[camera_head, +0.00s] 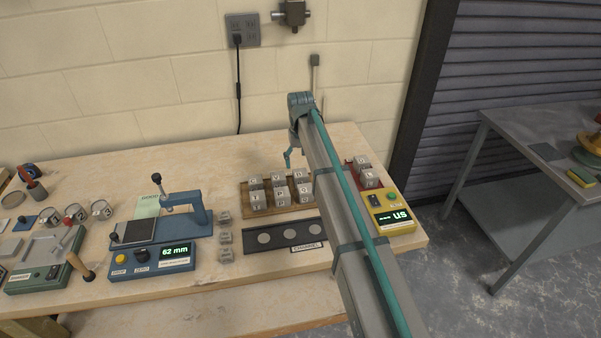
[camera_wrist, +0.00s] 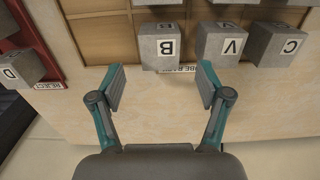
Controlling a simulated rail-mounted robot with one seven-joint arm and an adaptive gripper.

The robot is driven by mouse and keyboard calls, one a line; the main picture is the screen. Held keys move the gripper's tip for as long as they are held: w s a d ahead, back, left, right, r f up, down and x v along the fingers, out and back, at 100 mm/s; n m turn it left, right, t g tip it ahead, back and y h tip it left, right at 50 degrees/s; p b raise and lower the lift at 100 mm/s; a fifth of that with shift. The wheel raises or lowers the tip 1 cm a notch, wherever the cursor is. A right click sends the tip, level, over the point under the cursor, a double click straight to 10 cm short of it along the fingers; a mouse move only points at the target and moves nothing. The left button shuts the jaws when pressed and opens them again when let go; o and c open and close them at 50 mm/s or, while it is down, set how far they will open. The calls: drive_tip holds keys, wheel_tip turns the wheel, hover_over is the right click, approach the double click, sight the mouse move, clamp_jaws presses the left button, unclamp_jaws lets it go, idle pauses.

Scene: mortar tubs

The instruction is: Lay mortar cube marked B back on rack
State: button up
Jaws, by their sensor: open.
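The mortar cube marked B (camera_wrist: 160,47) is a grey block standing at the edge of the wooden rack (camera_wrist: 95,28) in the wrist view. Its letter appears upside down. My gripper (camera_wrist: 160,86) is open and empty, with its fingertips just short of cube B and apart from it. In the head view my gripper (camera_head: 289,159) hangs from the arm behind the rack (camera_head: 246,211), which holds several grey cubes. I cannot read all their letters there. The cube's underside is hidden.
In the wrist view, cubes marked V (camera_wrist: 222,42) and C (camera_wrist: 278,45) stand right of B. In the head view, a black channel plate (camera_head: 263,239) lies before the rack.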

sight(300, 173)
wheel_tip(300, 173, up, 6)
drive_tip(key=b, duration=0.1)
drive_tip(key=shift+r, duration=0.2)
